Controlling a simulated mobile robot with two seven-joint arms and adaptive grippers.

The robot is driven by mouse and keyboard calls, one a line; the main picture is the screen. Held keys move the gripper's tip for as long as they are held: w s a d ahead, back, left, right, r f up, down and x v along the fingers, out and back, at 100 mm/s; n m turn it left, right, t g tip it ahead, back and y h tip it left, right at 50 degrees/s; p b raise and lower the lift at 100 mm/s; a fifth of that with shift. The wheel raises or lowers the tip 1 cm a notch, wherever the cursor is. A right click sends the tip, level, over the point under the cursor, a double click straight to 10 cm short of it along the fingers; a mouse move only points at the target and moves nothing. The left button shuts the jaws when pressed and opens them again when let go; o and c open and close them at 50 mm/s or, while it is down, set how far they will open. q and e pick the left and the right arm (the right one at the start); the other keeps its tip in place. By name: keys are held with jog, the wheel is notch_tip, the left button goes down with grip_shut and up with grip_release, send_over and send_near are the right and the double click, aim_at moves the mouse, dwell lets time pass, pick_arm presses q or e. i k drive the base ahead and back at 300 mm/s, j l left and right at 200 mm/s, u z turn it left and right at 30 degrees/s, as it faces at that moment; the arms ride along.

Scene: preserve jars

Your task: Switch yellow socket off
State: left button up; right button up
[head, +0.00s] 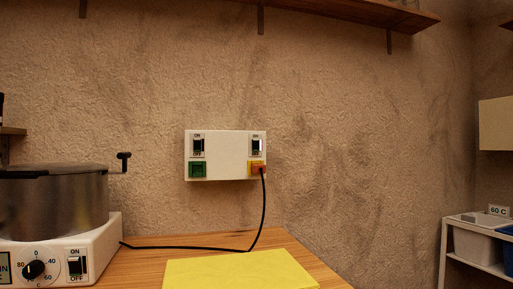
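A white socket panel (227,155) is mounted on the wall above the table. Neither of my grippers is in view.
A wooden table (190,241) stands below the panel, with a yellow mat (240,272) at its front. A white-based pot cooker (60,245) is at the left; the cable runs to it. A shelf (350,10) hangs above. White shelving (443,250) stands right.

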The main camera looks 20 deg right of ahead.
aim_at(255, 142)
jog(key=i+l+u, duration=0.1)
jog(key=i+l, duration=0.15)
jog(key=i+l+u, duration=0.1)
jog(key=i+l, duration=0.15)
jog(key=l, duration=0.25)
jog(key=i+l+u, duration=0.1)
jog(key=i+l, duration=0.15)
jog(key=l, duration=0.15)
